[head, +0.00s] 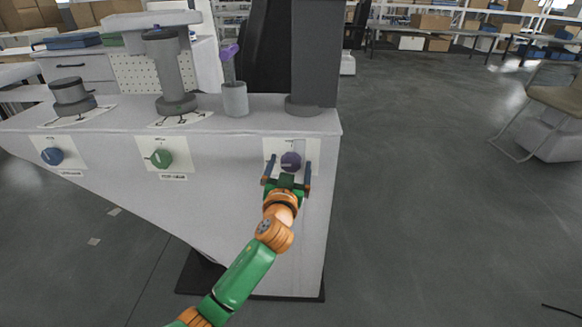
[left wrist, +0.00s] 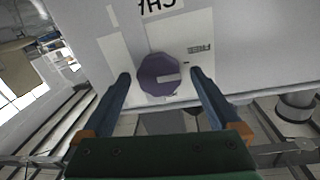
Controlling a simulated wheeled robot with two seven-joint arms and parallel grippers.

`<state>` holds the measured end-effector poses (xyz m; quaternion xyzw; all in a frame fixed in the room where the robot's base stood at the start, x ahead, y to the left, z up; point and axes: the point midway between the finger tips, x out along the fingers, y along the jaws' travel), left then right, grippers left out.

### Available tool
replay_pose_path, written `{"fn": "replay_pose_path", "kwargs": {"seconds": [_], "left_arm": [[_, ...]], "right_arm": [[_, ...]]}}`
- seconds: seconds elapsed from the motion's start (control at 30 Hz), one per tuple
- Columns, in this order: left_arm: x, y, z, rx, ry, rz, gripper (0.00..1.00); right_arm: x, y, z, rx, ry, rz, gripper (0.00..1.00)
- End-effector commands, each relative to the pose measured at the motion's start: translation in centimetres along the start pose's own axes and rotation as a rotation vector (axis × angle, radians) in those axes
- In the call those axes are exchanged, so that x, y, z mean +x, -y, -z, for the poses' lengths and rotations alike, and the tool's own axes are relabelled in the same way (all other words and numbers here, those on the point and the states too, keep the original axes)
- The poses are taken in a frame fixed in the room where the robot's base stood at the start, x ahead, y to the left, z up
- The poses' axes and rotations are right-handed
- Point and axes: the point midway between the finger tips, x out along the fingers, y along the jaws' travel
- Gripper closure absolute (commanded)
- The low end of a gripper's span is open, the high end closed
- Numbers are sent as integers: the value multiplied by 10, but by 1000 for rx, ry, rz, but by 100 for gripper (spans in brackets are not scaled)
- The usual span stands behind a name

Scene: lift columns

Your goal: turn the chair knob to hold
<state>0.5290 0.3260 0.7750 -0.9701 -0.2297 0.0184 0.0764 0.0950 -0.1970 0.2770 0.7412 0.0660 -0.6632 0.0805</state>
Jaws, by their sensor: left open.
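The purple chair knob (head: 291,161) is on a white label plate at the right end of the counter's front. It also shows in the left wrist view (left wrist: 160,75), with a pale pointer mark on its face and the words "FREE" and part of "CHA" on the plate. My left gripper (head: 288,168) is open, with its blue fingers on either side of the knob. In the left wrist view the fingers (left wrist: 160,72) look apart from the knob's sides. The hold mark is not readable. My right gripper is not in view.
A green knob (head: 160,158) and a blue knob (head: 53,156) sit on the same counter front (head: 225,165) to the left. The floor at right is clear up to a chair (head: 558,95).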

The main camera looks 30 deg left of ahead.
Motion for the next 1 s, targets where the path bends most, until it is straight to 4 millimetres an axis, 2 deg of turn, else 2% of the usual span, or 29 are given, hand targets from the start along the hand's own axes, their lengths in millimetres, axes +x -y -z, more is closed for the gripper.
{"fn": "replay_pose_path", "kwargs": {"seconds": [0.17,0.27,0.4,0.5,0.77,1.0], "left_arm": [[0,0,0,0,0,-1,4],[0,0,0,0,0,-1,28],[0,0,0,0,0,-1,66],[0,0,0,0,1,-1,89],[0,0,1,36,4,-1,89],[0,-1,3,177,18,-4,89]], "right_arm": [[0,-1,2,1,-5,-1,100],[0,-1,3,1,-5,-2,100],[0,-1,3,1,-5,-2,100],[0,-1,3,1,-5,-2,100],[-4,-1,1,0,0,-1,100],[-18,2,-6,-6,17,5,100]]}}
